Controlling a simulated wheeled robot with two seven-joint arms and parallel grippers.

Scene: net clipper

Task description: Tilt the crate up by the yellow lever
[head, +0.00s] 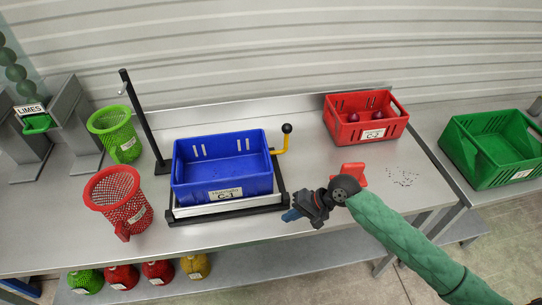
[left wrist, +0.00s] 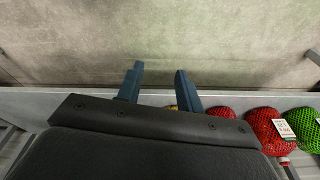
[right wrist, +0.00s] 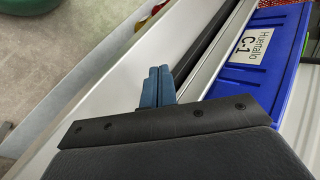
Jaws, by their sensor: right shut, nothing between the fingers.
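The blue crate (head: 222,172), labelled C-1, sits level on a black-framed stand (head: 225,210) in the middle of the metal table. It looks empty. The yellow lever (head: 281,146) with a black knob stands upright at the crate's back right corner. My right gripper (head: 291,215) is shut and empty in front of the crate's right front corner, apart from the lever. Its closed blue fingers (right wrist: 158,86) show in the right wrist view beside the stand. My left gripper (left wrist: 158,82) is open and empty in the left wrist view, above the floor near the lower shelf.
A red crate (head: 352,130) with dark purple items stands at the back right. A red piece (head: 352,171) lies near my right wrist. A black post (head: 145,125) and the green (head: 122,148) and red (head: 128,212) baskets stand left. A green crate (head: 485,170) is far right.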

